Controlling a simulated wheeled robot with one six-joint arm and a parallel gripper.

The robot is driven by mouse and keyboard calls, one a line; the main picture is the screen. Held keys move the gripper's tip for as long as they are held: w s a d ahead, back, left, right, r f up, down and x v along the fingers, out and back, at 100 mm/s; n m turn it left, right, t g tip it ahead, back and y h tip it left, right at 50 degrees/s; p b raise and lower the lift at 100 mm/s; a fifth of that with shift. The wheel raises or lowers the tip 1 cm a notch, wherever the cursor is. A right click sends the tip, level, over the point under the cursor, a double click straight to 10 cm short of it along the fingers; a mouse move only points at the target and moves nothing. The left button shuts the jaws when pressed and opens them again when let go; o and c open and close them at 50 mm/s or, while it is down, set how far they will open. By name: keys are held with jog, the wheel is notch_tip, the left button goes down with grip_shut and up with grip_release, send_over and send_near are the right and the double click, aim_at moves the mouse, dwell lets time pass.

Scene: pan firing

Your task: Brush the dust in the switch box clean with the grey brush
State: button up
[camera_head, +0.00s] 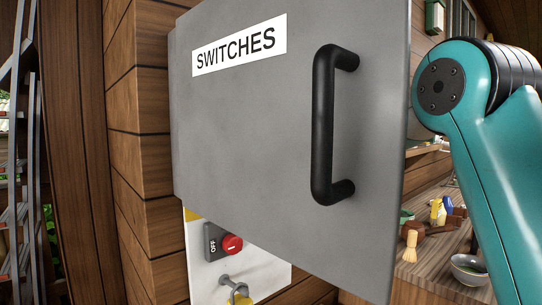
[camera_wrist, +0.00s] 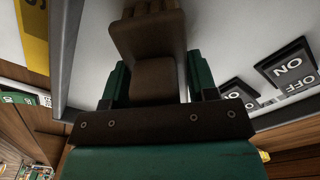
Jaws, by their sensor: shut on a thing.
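The grey switch box door (camera_head: 270,130), with a "SWITCHES" label (camera_head: 240,46) and black handle (camera_head: 325,125), fills the middle of the head view and hides the box's interior. In the wrist view my gripper (camera_wrist: 153,75) is shut on a brown brush (camera_wrist: 150,40), one green finger on each side. The brush's wide end points to the top of that view, over a pale grey surface (camera_wrist: 225,30) like the box's inside. Black ON/OFF switches (camera_wrist: 288,66) are at the right. I cannot make out dust or whether the bristles touch. The head view hides my gripper.
Below the door, a white panel has a red OFF button (camera_head: 232,244) and a yellow padlock (camera_head: 238,295). A workbench (camera_head: 430,258) at the right holds a pale-bristled brush (camera_head: 410,246) and a bowl (camera_head: 468,268). A wooden wall (camera_head: 140,130) adjoins the door's left.

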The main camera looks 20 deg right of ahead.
jog(key=shift+s+a, duration=1.05)
jog(key=shift+a, duration=2.4)
jog(key=shift+w+d+r+b, duration=0.1)
jog(key=shift+w+d+b, duration=0.35)
jog(key=shift+d, duration=1.05)
jog(key=shift+w+d+r+b, duration=0.1)
jog(key=shift+w+d+b, duration=0.35)
jog(key=shift+d, duration=1.05)
jog(key=shift+w+d+b, duration=0.35)
jog(key=shift+w+d, duration=0.2)
jog(key=shift+d, duration=0.95)
jog(key=d, duration=0.1)
jog(key=w+d, duration=0.1)
jog(key=d, duration=0.3)
jog(key=shift+w, duration=0.3)
jog(key=s+a+b, duration=0.1)
jog(key=s+a, duration=0.1)
jog(key=a, duration=0.5)
jog(key=s+a+b, duration=0.2)
jog(key=a, duration=0.5)
jog(key=shift+s+a, duration=0.25)
jog(key=shift+s, duration=0.05)
